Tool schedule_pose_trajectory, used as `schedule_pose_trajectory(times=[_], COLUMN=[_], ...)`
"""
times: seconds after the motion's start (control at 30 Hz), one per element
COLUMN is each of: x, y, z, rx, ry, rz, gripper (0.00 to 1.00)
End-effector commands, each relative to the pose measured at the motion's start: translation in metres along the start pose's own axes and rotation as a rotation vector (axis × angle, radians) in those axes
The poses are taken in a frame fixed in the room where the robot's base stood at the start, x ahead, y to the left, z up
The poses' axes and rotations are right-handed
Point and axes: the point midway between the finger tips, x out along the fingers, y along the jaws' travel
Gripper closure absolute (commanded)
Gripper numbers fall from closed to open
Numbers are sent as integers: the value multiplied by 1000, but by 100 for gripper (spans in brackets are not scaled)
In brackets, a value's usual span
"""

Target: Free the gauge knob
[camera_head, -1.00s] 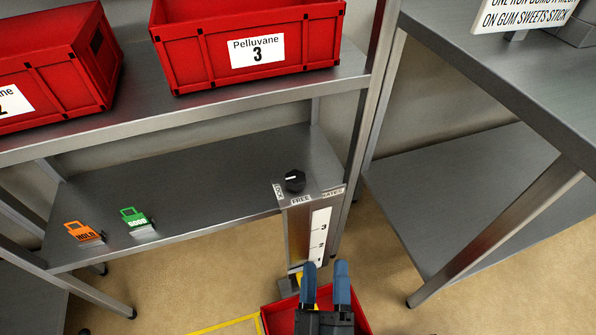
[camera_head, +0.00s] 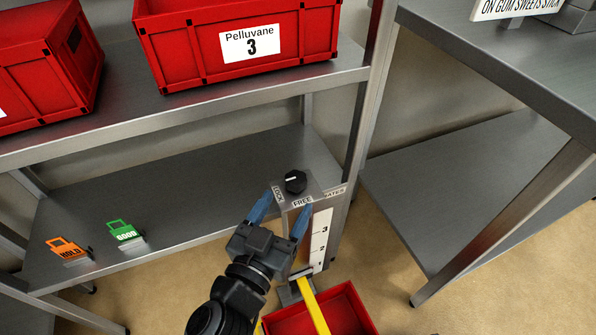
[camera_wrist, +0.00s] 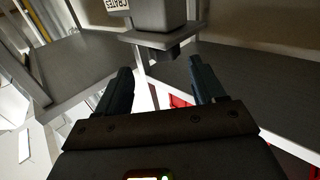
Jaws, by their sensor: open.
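The gauge knob (camera_head: 295,182) is black with a white pointer line and sits on top of the gauge post, behind the LOCK (camera_head: 278,193) and FREE (camera_head: 302,202) labels. The white line points to the left, on the LOCK side. The gauge (camera_head: 318,240) has a white scale with numbers down its front. My gripper (camera_head: 281,207) is open, with blue fingers just in front of and below the knob, apart from it. In the wrist view, the open fingers (camera_wrist: 160,80) show below a grey block with a CRATES label (camera_wrist: 118,4); the knob's top is not visible there.
A red crate (camera_head: 350,308) stands on the floor below the gauge, with a yellow bar (camera_head: 312,305) above it. Orange HOLD (camera_head: 69,249) and green GOOD (camera_head: 125,233) tags stand on the lower shelf (camera_head: 180,200).

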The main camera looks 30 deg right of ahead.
Motion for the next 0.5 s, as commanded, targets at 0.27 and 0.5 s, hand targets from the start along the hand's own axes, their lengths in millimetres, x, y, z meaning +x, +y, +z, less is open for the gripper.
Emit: schedule_pose_trajectory(times=[0.27, 0.5], x=[19, 52], y=[-7, -5], z=[-4, -4], rx=[25, 25], ry=[5, 7], rz=[19, 22], gripper=[31, 31])
